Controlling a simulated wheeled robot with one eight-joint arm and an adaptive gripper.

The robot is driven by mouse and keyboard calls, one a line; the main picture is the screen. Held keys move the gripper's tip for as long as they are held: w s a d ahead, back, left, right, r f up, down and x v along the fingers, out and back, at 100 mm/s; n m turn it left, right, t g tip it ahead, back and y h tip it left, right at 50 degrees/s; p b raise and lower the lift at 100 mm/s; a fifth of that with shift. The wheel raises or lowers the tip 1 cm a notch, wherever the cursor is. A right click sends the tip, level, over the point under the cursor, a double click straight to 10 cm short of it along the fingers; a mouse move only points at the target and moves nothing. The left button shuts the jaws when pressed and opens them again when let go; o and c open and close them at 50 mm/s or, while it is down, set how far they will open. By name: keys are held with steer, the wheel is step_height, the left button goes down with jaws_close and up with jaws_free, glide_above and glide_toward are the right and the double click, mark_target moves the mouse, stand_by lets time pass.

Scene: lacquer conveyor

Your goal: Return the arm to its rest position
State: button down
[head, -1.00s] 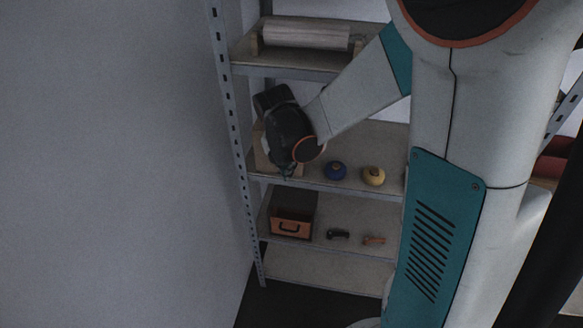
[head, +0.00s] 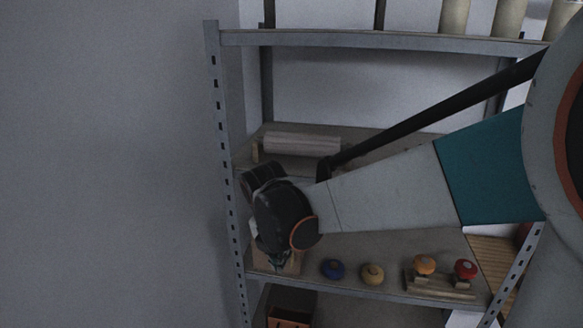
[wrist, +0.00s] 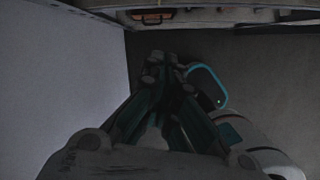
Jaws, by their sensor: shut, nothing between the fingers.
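My arm reaches from the right side of the head view across the front of a grey metal shelf rack. My gripper (head: 275,264) hangs at the arm's left end, pointing down, in front of the rack's left part at the level of a middle shelf. In the wrist view my gripper (wrist: 163,62) shows its dark teal fingers together, with nothing seen between them. Below the fingertips there is dark floor (wrist: 255,75). A pale wooden piece behind the gripper is partly hidden by it.
A pale roll (head: 302,143) lies one shelf higher. An orange-fronted box (head: 290,318) sits below. A bare wall (head: 110,160) is at left.

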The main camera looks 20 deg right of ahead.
steer(key=s+m+t+y+b, duration=0.1)
steer(key=s+m+t+b, duration=0.1)
steer(key=s+m, duration=0.5)
steer(key=s+a+m+t+y+b, duration=0.1)
steer(key=s+m+t+b, duration=0.2)
steer(key=m, duration=1.5)
steer(key=s+b, duration=0.1)
steer(key=s, duration=0.3)
steer(key=shift+s+r+m, duration=0.15)
steer(key=shift+r+m, duration=0.05)
steer(key=shift+m, duration=0.1)
